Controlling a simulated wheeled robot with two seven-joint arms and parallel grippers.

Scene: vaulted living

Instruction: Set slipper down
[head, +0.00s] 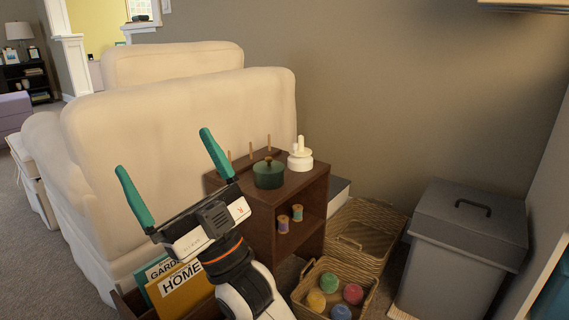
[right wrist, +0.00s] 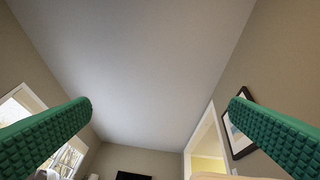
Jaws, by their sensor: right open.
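I see no slipper in either view. My right gripper (head: 163,151) is open, with its two green fingers spread wide and nothing between them. It is raised in front of the back of a cream armchair (head: 190,110), left of a brown cabinet (head: 262,215). In the right wrist view the open right gripper (right wrist: 161,105) faces the ceiling, and the gap between its fingers is empty. My left gripper is not in view.
The cabinet carries a green lidded pot (head: 268,174), a white item (head: 300,160) and wooden pegs; thread spools sit inside. A wicker basket (head: 315,279) holds several yarn balls. A grey lidded bin (head: 465,235) stands right. Books (head: 180,285) stand below my gripper.

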